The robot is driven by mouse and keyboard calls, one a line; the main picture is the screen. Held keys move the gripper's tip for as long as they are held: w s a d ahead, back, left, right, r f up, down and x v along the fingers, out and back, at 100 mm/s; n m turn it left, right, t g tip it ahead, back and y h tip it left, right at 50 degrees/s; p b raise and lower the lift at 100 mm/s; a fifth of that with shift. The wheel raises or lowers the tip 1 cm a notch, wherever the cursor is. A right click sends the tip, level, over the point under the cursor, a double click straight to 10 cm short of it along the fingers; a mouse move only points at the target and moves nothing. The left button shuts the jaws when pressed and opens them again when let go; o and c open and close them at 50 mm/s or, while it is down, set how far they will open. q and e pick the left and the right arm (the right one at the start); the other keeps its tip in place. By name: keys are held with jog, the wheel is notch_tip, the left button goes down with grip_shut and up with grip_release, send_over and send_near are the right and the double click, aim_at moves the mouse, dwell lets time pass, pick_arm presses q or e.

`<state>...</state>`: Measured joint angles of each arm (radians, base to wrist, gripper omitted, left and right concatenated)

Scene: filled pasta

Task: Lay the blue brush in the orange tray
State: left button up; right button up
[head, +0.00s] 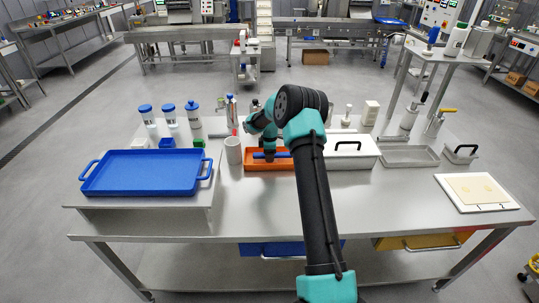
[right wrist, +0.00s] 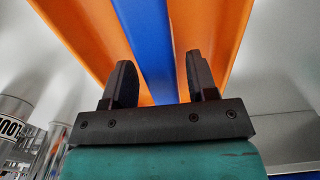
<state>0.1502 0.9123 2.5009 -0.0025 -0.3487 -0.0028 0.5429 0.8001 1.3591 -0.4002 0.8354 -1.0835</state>
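The orange tray (head: 256,165) stands on the steel table near the middle, and its orange surface fills much of the right wrist view (right wrist: 215,35). The blue brush (head: 283,155) lies across the tray; in the right wrist view it is a long blue bar (right wrist: 147,35) against the orange. My right gripper (head: 269,157) points down at the tray, over the brush. In the right wrist view its two fingers (right wrist: 161,75) are apart, with the blue bar between or just beyond them and a gap beside the right finger. My left gripper is not in view.
A large blue tray (head: 147,172) sits on a raised stand at left. The table's front is mostly clear.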

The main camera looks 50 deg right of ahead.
jog(key=shift+o, duration=0.3)
notch_tip(320, 180, up, 12)
dwell(0.6)
jog(key=shift+r, duration=0.1)
dwell(0.3)
